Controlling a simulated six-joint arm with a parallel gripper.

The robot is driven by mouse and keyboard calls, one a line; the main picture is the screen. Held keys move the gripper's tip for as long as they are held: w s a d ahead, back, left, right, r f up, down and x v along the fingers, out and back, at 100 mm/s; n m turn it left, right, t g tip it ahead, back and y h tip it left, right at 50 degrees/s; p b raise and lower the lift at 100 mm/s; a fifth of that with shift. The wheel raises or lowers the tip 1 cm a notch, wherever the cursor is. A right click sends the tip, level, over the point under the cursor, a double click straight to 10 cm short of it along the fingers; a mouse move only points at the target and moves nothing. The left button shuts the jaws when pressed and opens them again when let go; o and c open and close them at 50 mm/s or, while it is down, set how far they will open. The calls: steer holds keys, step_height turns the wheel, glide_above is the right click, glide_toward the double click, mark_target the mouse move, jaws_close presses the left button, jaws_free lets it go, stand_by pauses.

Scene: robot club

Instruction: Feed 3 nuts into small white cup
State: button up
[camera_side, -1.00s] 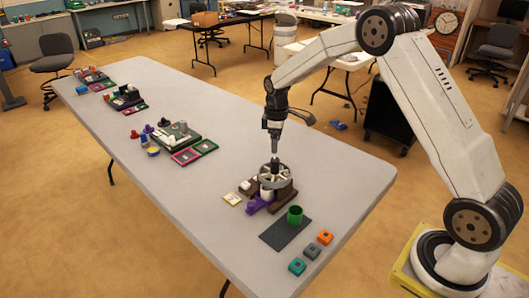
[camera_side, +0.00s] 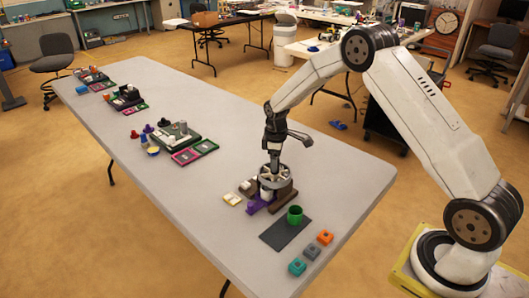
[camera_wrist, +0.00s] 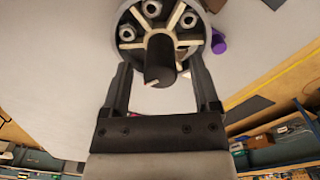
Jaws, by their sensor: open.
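A round grey spoked carousel (camera_side: 276,173) stands on the table, divided into compartments. In the wrist view its rim and spokes (camera_wrist: 122,50) show at the top, with hex nuts in several compartments, such as one nut (camera_wrist: 188,20) and another nut (camera_wrist: 127,34). A dark upright knob (camera_wrist: 160,60) rises from its middle. My gripper (camera_wrist: 160,72) is open, its two fingers on either side of the knob with gaps between. In the side view my gripper (camera_side: 273,156) is low over the carousel. A small white cup (camera_side: 266,194) appears at the carousel's front, partly hidden.
A purple piece (camera_side: 258,206) and a brown block (camera_side: 284,197) stand by the carousel. A green cup (camera_side: 295,214) stands on a dark mat (camera_side: 279,236). Other sets stand farther left.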

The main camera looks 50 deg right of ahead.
jaws_close()
steer(key=shift+m, duration=0.4)
steer(key=m, duration=1)
steer(key=shift+m, duration=0.3)
stand_by(0.4)
jaws_free()
